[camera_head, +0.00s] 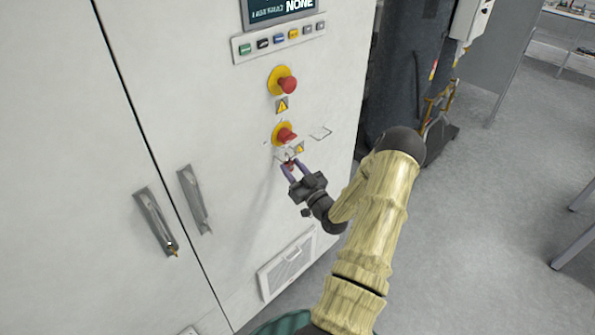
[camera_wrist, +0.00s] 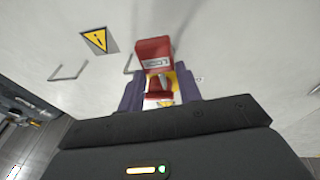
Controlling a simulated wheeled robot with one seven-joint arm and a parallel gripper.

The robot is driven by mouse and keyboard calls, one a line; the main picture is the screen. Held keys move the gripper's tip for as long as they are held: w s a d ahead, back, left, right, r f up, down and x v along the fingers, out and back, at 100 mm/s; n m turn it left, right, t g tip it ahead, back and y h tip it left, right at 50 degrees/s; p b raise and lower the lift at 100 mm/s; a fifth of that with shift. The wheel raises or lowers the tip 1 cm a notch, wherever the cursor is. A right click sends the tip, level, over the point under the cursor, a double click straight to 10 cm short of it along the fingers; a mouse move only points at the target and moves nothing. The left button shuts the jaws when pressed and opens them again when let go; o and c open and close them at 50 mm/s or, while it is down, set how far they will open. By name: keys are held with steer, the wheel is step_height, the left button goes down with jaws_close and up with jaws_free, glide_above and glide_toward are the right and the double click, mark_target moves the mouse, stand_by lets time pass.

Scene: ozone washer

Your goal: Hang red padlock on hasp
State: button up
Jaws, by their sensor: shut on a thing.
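The red padlock (camera_wrist: 153,50), with a pale label, shows between and beyond my fingers in the wrist view. In the head view it is a small red patch (camera_head: 289,163) at my fingertips. My gripper (camera_head: 293,168) is shut on it, close to the white cabinet front below the lower emergency stop. Its purple fingers (camera_wrist: 160,88) stand on both sides of the red piece. Thin bent metal loops stick out of the panel, one at right (camera_head: 321,133), also visible in the wrist view (camera_wrist: 69,73). I cannot tell which part is the hasp, or whether the padlock touches it.
Two red emergency stops with yellow rings, upper (camera_head: 287,84) and lower (camera_head: 286,136), stick out of the cabinet (camera_head: 230,190). A warning label (camera_wrist: 99,40) is beside the padlock. Door handles (camera_head: 155,222) are at left. Open floor (camera_head: 480,220) lies at right.

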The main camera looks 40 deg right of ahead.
steer(key=shift+w+f, duration=0.2)
steer(key=shift+f, duration=0.05)
steer(key=shift+f+b, duration=0.6)
steer(key=shift+b, duration=0.3)
steer(key=o, duration=1.2)
steer(key=shift+c, duration=0.2)
steer(key=shift+s, duration=0.1)
steer(key=b+v, duration=0.6)
steer(key=v, duration=1.1)
steer(key=shift+s, duration=0.15)
